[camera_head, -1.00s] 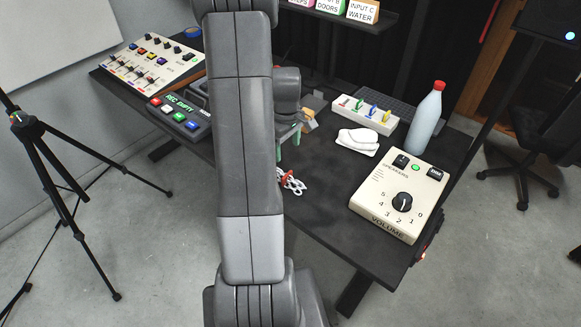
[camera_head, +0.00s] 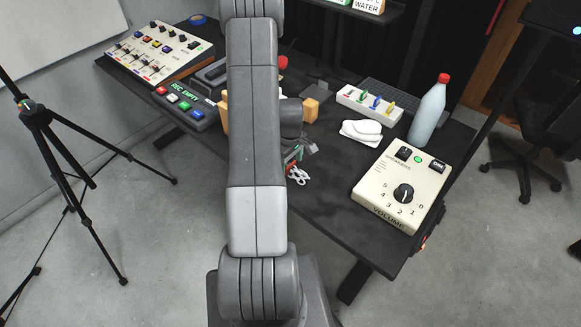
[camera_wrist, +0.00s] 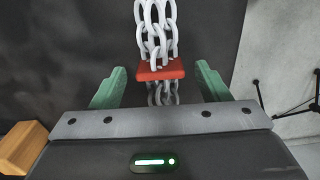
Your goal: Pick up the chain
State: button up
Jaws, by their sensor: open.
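The chain (camera_wrist: 156,30) is light grey metal with a red band (camera_wrist: 160,71) around it. In the wrist view it lies on the dark table at the top middle. My gripper (camera_wrist: 160,82) is open, with its green fingers on either side of the red band and a gap on each side. In the head view the chain (camera_head: 298,176) shows as a small pale heap near the table's front edge. There my arm hides part of it, and my gripper (camera_head: 297,154) is just above it.
A volume box (camera_head: 402,190), a white bottle with a red cap (camera_head: 428,112), a folded white cloth (camera_head: 361,132) and a switch strip (camera_head: 369,101) stand to the right. Button panels (camera_head: 158,52) are at the left. A wooden block (camera_wrist: 20,146) lies near my gripper.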

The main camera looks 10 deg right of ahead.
aim_at(291, 164)
jog(key=shift+f, duration=0.85)
jog(key=c, duration=1.3)
jog(key=shift+r, duration=0.15)
notch_tip(291, 164, up, 9)
jog(key=shift+f+b, duration=0.2)
jog(key=shift+b, duration=0.4)
jog(key=shift+w+a+r, duration=0.1)
jog(key=shift+a+r, duration=0.1)
jog(key=shift+r, duration=0.4)
jog(key=w+a+r+p, duration=0.1)
jog(key=w+a+r, duration=0.1)
jog(key=a, duration=0.5)
jog(key=w+a+r, duration=0.2)
jog(key=w+a, duration=0.1)
jog(key=a, duration=0.4)
jog(key=w+a+r+p, duration=0.1)
jog(key=w+a+r, duration=0.1)
jog(key=a, duration=0.5)
jog(key=shift+w+a+r+p, duration=0.1)
jog(key=shift+w+a+p, duration=0.1)
jog(key=shift+w+p, duration=0.25)
